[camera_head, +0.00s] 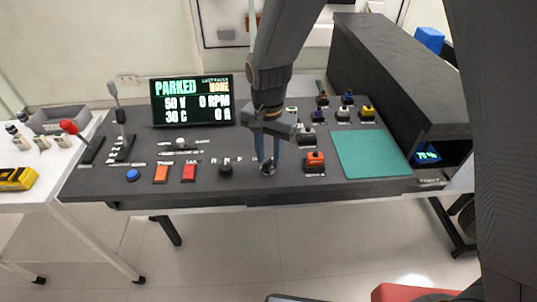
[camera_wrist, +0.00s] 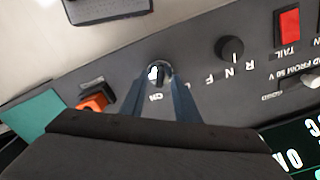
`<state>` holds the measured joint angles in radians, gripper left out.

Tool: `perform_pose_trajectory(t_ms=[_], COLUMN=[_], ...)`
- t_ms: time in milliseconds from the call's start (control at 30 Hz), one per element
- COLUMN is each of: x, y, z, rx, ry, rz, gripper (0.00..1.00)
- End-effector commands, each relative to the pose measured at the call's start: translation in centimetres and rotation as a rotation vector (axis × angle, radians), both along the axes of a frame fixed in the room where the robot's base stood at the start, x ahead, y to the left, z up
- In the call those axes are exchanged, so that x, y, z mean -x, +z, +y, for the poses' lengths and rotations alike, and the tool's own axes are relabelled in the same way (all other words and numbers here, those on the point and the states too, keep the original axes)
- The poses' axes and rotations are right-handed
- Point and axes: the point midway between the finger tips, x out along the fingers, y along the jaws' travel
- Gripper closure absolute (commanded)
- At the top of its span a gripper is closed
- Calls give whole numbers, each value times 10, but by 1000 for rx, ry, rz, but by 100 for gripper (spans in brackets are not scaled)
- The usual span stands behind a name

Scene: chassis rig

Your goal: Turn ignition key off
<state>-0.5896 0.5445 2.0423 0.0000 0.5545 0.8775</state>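The ignition key (camera_head: 268,169) is a small switch with a dark round base and a pale top, near the front edge of the black console. In the wrist view the key (camera_wrist: 154,73) lies between my two fingertips, with an "ON" label beside it. My gripper (camera_head: 268,160) points down over the key. Its blue-grey fingers are apart, one on each side of the key in the wrist view (camera_wrist: 156,80). I cannot tell whether either finger touches it. The head view partly hides the key behind the fingers.
A black R N F knob (camera_head: 226,170) stands left of the key, with red (camera_head: 189,172) and orange (camera_head: 161,174) switches beyond. An orange-topped block (camera_head: 314,160) and a green mat (camera_head: 370,154) are to the right. The lit screen (camera_head: 192,100) reads PARKED.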

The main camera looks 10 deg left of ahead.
Motion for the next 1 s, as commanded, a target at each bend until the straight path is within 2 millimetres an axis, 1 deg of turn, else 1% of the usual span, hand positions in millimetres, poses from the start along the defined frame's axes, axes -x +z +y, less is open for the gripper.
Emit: perform_pose_trajectory(t_ms=[267,300,433,767,1000], x=[0,0,0,0,0], y=[-2,-2,-2,-1,-1], z=[0,0,0,0,0], rx=[0,0,0,1,1], ry=[0,0,0,19,124], rz=[0,0,0,1,1], gripper=[71,78,100,100,100])
